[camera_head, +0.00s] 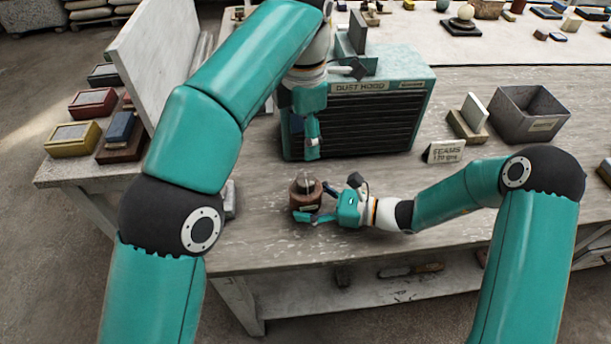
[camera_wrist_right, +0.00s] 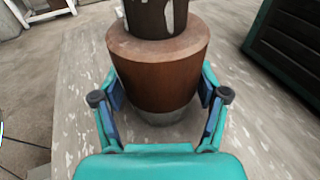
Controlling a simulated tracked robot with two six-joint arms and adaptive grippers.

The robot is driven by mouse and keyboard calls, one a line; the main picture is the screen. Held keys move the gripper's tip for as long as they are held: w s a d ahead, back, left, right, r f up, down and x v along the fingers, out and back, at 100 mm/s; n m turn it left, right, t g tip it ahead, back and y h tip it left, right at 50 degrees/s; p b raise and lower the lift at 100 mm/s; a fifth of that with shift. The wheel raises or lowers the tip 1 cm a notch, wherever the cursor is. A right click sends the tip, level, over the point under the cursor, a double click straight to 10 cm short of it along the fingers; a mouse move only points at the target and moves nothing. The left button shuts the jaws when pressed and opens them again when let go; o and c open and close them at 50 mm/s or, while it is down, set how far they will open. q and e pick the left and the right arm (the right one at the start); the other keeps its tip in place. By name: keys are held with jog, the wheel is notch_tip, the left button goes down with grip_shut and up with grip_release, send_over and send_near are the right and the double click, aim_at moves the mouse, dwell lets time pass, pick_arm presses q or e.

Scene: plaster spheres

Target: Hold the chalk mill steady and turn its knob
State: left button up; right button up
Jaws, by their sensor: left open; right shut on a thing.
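The chalk mill (camera_head: 305,197) is a short reddish-brown cylinder standing upright near the front of the workbench. In the right wrist view the mill's brown body (camera_wrist_right: 155,80) sits on a grey base, with a dark, pale-flecked knob (camera_wrist_right: 153,20) on top, cut off by the upper edge. My right gripper (camera_head: 314,203) comes from the right and is shut on the mill, its blue-padded fingers (camera_wrist_right: 163,94) on both sides of the body. My left gripper (camera_head: 305,138) points down, open and empty, above and behind the mill, in front of the dust hood.
The teal dust hood (camera_head: 385,80) with its dark slatted front stands behind the mill. To the right are a small lettered sign (camera_head: 445,151), a tilted block (camera_head: 474,113) and a grey bin (camera_head: 528,122). Sanding blocks (camera_head: 92,104) lie at left beside a leaning board (camera_head: 150,55).

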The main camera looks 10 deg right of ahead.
aim_at(305, 179)
pick_arm(q)
notch_tip(305, 179, down, 12)
jog(key=shift+s+d+r, duration=0.1)
dwell(0.5)
jog(key=c, duration=1.1)
jog(key=shift+c, duration=0.2)
jog(key=shift+m, duration=0.4)
